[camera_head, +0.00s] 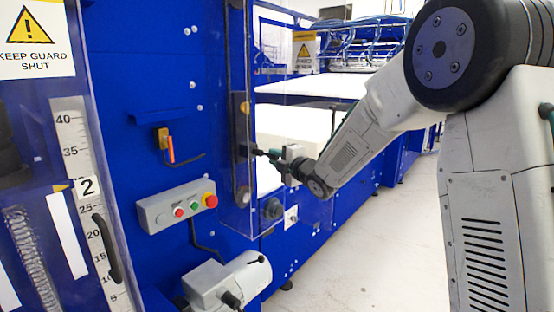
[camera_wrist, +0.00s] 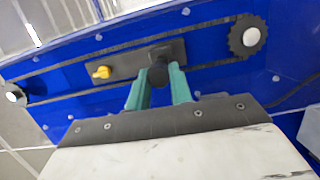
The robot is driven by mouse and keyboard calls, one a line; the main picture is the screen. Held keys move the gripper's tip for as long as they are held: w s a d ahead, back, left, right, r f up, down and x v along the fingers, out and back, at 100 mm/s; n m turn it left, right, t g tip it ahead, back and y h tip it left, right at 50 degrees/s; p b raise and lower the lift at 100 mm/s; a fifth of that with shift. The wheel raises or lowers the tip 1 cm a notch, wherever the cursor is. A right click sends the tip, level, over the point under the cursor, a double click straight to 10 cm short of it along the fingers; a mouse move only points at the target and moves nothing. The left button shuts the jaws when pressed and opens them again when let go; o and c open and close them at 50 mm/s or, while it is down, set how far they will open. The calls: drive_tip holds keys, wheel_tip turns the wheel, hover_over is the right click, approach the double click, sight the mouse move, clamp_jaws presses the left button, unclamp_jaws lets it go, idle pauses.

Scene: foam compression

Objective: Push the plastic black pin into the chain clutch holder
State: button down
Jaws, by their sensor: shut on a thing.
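The chain clutch holder (camera_wrist: 128,64) is a dark grey plate on the blue machine side in the wrist view. It also shows edge-on in the head view (camera_head: 241,128), upright on the blue frame. The black pin (camera_wrist: 158,74) stands at the plate, between the teal fingers of my gripper (camera_wrist: 160,86). My gripper is shut on the pin's near end. In the head view my gripper (camera_head: 274,156) reaches the plate from the right, with the black pin (camera_head: 252,150) at its tips. The pin's far end is hidden, so its depth in the holder cannot be told.
A yellow knob (camera_wrist: 102,72) sits on the plate beside the pin. A chain runs past the plate between toothed wheels, one at the right (camera_wrist: 248,36). A clear guard edge and a grey button box (camera_head: 177,206) are near. The floor (camera_head: 385,255) at right is free.

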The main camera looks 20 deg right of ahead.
drive_tip(key=shift+w+a, duration=0.85)
drive_tip(key=shift+w, duration=0.3)
drive_tip(key=c, duration=1.2)
unclamp_jaws()
drive_tip(key=shift+o, duration=0.2)
drive_tip(key=d+v, duration=0.1)
drive_tip(key=v, duration=0.5)
drive_tip(key=shift+w+d, duration=0.15)
drive_tip(key=shift+w, duration=0.2)
